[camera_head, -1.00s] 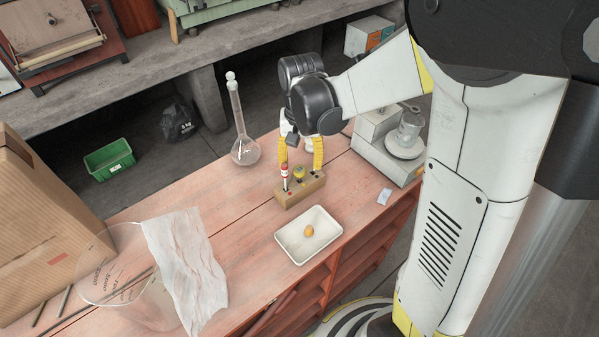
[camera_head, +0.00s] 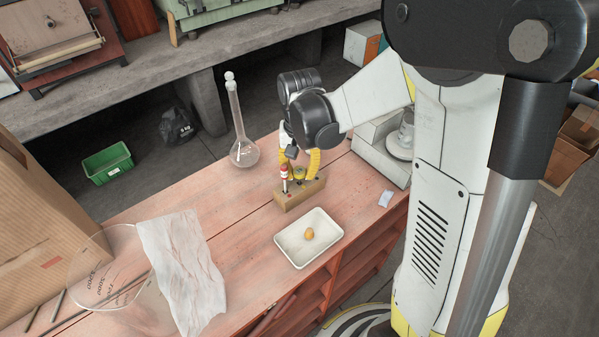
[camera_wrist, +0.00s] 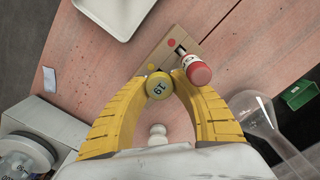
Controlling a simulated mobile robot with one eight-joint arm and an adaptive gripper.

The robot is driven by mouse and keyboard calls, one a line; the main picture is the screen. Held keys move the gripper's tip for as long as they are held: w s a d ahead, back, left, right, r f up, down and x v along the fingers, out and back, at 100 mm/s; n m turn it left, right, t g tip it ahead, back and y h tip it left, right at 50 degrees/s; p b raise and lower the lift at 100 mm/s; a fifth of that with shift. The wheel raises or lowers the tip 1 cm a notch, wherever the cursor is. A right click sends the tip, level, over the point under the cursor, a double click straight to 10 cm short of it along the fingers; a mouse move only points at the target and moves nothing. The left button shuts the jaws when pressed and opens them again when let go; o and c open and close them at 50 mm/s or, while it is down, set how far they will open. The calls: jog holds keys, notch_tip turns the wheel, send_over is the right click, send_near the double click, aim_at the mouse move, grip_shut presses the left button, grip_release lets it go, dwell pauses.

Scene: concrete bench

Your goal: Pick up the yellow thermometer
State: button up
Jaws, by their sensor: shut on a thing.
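The yellow thermometer, with a round yellow top marked 19 (camera_wrist: 159,85), stands in a small wooden block (camera_head: 291,197) on the bench. In the head view its top (camera_head: 299,172) is partly hidden by my fingers. My gripper (camera_head: 300,168) has come down over the block, its yellow fingers on either side of the thermometer. In the wrist view my gripper (camera_wrist: 161,84) is shut on the yellow top between its fingertips. A red-topped white item (camera_wrist: 195,70) stands in the same block, very close to one finger; it also shows in the head view (camera_head: 284,175).
A white tray (camera_head: 290,253) with a small orange-brown ball stands in front of the block. A glass flask (camera_head: 243,152) stands behind left, and a balance (camera_head: 375,160) right.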

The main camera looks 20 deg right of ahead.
jog(key=shift+r+p, duration=0.3)
jog(key=shift+r, duration=0.3)
jog(key=r+p, duration=0.1)
jog(key=r, duration=0.1)
jog(key=d+r, duration=0.1)
jog(key=shift+s+r+p, duration=0.15)
jog(key=shift+r+p, duration=0.2)
jog(key=s+d+r+p, duration=0.2)
jog(key=d+r+p, duration=0.5)
jog(key=d+r, duration=0.3)
notch_tip(320, 180, up, 2)
jog(key=shift+s+d, duration=0.15)
jog(key=shift+s, duration=0.05)
